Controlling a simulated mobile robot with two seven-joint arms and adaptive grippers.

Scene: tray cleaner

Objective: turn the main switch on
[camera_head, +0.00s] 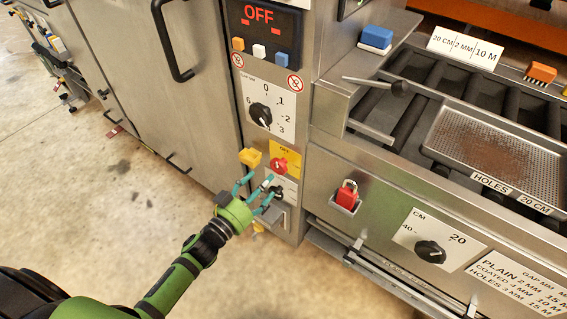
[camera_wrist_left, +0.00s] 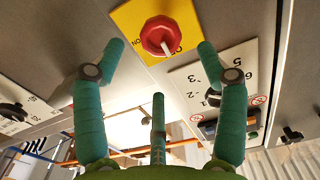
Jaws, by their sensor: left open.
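The main switch is a red rotary knob (camera_head: 279,164) on a yellow plate (camera_head: 291,151), low on the steel control column. In the left wrist view the red knob (camera_wrist_left: 160,36) shows up close, with a pale pointer line and "ON" and "OFF" lettering on its yellow plate (camera_wrist_left: 126,18). My left gripper (camera_head: 262,180) is open and empty, just in front of the panel and slightly below and left of the knob. In the wrist view its teal fingers (camera_wrist_left: 163,58) are spread on either side of the knob, apart from it. My right gripper is not seen.
Above are a numbered black dial (camera_head: 261,114) and a display (camera_head: 262,17) reading "OFF" in red. Open floor lies left.

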